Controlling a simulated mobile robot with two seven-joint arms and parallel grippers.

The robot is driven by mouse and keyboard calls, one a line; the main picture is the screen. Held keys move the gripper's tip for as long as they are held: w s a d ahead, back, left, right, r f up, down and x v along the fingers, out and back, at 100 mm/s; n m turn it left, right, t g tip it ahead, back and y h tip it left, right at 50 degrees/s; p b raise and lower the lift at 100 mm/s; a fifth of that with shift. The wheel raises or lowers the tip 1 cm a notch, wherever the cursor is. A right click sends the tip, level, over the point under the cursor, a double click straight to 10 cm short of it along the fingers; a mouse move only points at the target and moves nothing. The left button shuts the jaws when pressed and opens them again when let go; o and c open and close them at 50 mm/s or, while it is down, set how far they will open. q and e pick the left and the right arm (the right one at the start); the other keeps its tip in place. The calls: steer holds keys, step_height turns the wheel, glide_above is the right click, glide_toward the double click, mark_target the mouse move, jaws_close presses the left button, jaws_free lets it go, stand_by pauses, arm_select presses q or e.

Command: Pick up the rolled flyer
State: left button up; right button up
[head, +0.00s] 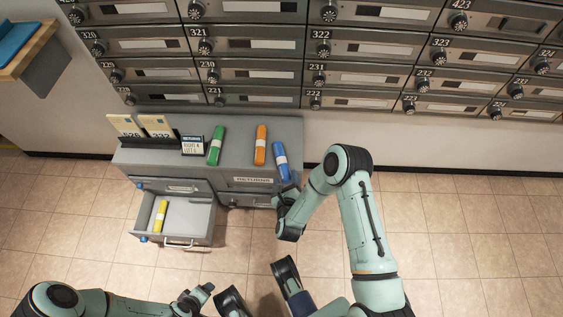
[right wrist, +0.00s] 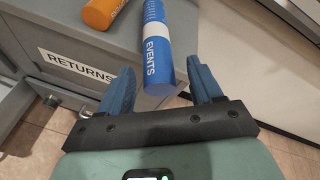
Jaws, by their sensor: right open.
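A blue rolled flyer (head: 281,162) with a white band lies on the grey cabinet's top near its right front edge. In the right wrist view the blue roll (right wrist: 157,45) reads EVENTS, and its near end lies between the two blue fingers. My right gripper (right wrist: 160,88) is open, with a gap on each side of the roll. In the head view the right gripper (head: 284,190) is at the cabinet's front right, partly hidden by its own wrist. Green (head: 215,146) and orange (head: 260,145) rolls also lie on top.
The grey cabinet (head: 135,160) has a RETURNS label and an open drawer (head: 190,222) holding a yellow roll (head: 160,216). Card holders and a small sign stand at the top's left. Mailboxes line the wall behind. The tiled floor at right is clear.

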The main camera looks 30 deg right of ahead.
mark_target(285, 174)
steer(key=x, duration=0.3)
steer(key=shift+w+f+b, duration=0.1)
steer(key=shift+w+b, duration=0.15)
steer(key=shift+b, duration=0.15)
steer(key=shift+c, duration=0.3)
steer(key=c, duration=1)
